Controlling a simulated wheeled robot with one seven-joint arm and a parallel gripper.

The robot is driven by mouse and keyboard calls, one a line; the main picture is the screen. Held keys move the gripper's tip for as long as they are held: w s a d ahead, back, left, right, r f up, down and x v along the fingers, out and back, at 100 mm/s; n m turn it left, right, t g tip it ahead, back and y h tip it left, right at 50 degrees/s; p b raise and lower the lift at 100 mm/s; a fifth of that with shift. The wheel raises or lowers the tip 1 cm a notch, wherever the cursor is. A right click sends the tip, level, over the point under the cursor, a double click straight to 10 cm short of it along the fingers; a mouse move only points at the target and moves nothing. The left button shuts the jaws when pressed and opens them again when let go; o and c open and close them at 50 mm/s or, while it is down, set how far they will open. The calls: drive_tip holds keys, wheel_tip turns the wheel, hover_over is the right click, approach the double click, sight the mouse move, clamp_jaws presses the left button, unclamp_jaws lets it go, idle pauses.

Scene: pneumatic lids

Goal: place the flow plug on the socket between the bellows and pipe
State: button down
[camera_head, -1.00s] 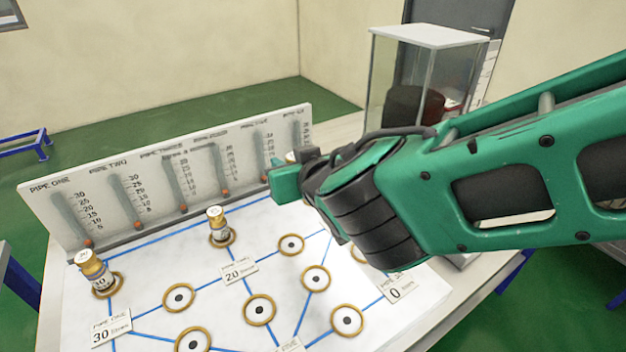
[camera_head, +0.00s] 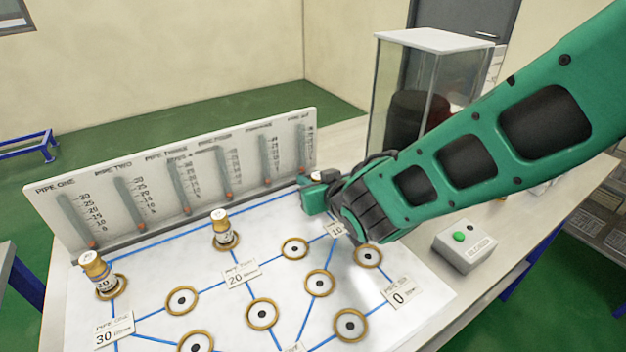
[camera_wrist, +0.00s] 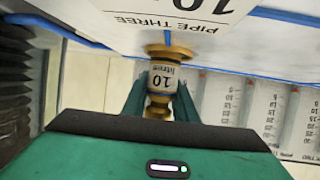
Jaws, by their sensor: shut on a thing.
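My gripper (camera_head: 318,194) is shut on a brass-and-white flow plug (camera_wrist: 162,85) marked 10 litres, between the fingers in the wrist view. The plug's far end meets a brass socket ring (camera_wrist: 168,50) by the PIPE THREE card; I cannot tell whether it is still seated. In the head view the gripper is at the back right of the white board (camera_head: 140,262), hiding most of the plug. Empty brass sockets with dark centres show on the board, one (camera_head: 295,248) in front of the gripper and another (camera_head: 367,256) to its right. I cannot identify the bellows.
Two other plugs stand on the board, one (camera_head: 100,270) at left and one (camera_head: 223,232) at centre. The gauge panel (camera_head: 180,180) rises close behind the gripper. A glass case (camera_head: 430,90) stands behind my arm. A button box (camera_head: 465,246) sits at right.

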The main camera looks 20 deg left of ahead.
drive_tip(key=shift+f, duration=0.1)
drive_tip(key=c, duration=1.4)
unclamp_jaws()
drive_tip(key=shift+s+d+r, duration=0.15)
drive_tip(key=shift+r, duration=0.05)
drive_tip(key=v, duration=1.1)
drive_tip(key=shift+s+d+r, duration=0.15)
drive_tip(key=shift+d, duration=0.05)
